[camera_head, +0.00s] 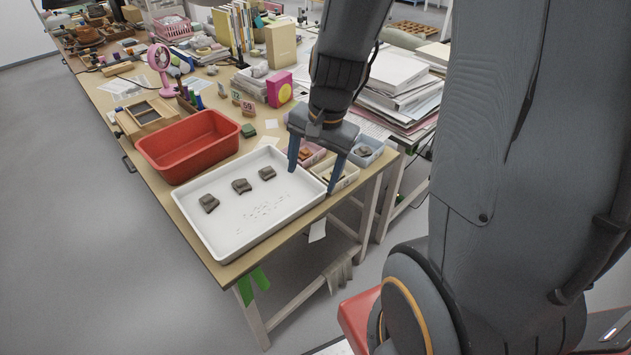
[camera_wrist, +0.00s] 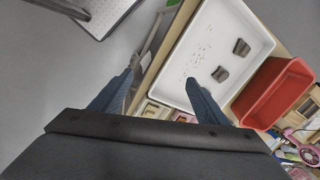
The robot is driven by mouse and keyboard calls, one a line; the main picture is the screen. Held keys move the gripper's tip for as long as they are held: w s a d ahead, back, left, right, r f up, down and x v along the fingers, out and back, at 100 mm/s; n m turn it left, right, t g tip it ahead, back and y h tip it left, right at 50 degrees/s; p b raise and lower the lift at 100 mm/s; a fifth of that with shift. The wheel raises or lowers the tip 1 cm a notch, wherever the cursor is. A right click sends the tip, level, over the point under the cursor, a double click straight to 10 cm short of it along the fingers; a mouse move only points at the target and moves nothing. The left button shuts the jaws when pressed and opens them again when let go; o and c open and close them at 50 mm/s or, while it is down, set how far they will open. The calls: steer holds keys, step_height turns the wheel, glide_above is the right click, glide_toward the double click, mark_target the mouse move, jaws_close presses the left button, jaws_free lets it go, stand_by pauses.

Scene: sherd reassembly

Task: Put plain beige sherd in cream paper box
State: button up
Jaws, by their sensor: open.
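Three grey-brown sherds lie apart in the white tray: a left one (camera_head: 208,203), a middle one (camera_head: 241,186) and a right one (camera_head: 267,173). Two sherds show in the wrist view (camera_wrist: 241,47) (camera_wrist: 220,74). I cannot tell which, if any, is the plain beige sherd. The cream paper box (camera_head: 347,181) stands at the table's right end, partly hidden by my gripper, with something pale yellowish inside. It seems to show in the wrist view (camera_wrist: 155,109) too. My gripper (camera_head: 312,181) is open and empty, its blue fingers pointing down above the tray's right corner and the small boxes.
The white tray (camera_head: 225,256) holds fine crumbs too. A red basin (camera_head: 165,158) stands behind it. A pink box (camera_head: 319,155) and a pale blue box (camera_head: 378,153) stand beside the cream one. Number cards (camera_head: 248,108) and paper stacks (camera_head: 400,85) are farther back.

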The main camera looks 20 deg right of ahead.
steer(key=s+a+r+n+h, duration=0.1)
steer(key=s+a+n, duration=0.1)
steer(key=s+n, duration=0.4)
steer(key=n, duration=0.4)
steer(key=shift+a+r+g, duration=0.25)
steer(key=shift+r+g, duration=0.05)
steer(key=shift+r, duration=0.1)
